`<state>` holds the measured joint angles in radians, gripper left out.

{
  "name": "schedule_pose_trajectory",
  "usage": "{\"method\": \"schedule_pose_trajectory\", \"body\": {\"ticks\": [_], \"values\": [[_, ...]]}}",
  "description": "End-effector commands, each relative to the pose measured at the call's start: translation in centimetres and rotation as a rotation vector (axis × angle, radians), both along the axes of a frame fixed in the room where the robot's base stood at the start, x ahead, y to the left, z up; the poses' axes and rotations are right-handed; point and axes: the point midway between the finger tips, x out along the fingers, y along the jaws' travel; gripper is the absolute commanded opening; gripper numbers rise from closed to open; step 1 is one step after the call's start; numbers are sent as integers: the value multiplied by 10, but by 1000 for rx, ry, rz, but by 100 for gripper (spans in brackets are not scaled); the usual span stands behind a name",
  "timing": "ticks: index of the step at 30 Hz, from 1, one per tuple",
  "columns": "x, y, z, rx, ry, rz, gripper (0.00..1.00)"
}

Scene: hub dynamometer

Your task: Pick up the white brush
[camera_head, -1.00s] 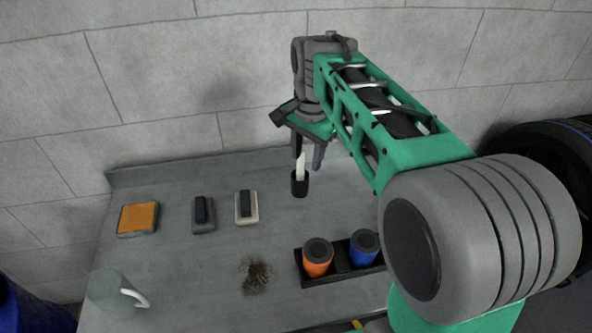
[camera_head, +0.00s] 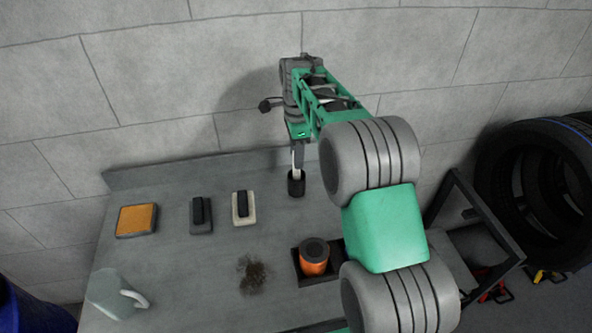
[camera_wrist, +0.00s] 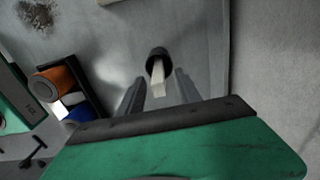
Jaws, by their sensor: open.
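A brush with a cream-white base and black grip (camera_head: 244,207) lies on the workbench in the head view, left of my gripper. A pale edge at the top of the wrist view may be part of it. A small black cup (camera_head: 296,184) holds an upright flat white stick (camera_wrist: 158,77); I cannot tell whether this is a brush too. My gripper (camera_head: 297,158) is open at the cup. In the wrist view, its fingers (camera_wrist: 160,84) stand on either side of the stick, with no clear contact.
A grey brush (camera_head: 201,215) and an orange sponge-like block (camera_head: 136,220) lie further left. A black tray (camera_head: 302,277) holds an orange can (camera_head: 314,257) and a blue can (camera_wrist: 80,114). A glass mug (camera_head: 112,296) and a dark stain (camera_head: 253,274) are nearer. The wall stands behind the bench.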

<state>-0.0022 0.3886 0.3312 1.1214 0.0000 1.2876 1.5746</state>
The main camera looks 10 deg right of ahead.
Motion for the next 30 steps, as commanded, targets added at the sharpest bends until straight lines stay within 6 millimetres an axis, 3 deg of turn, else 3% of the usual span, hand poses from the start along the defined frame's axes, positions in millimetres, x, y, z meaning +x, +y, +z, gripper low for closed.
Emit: {"method": "schedule_pose_trajectory", "body": {"ticks": [5, 19, 30], "values": [[0, 0, 0, 0, -1, 1, 39], [0, 0, 1, 0, -1, 2, 1], [0, 0, 1, 0, -1, 2, 0]]}}
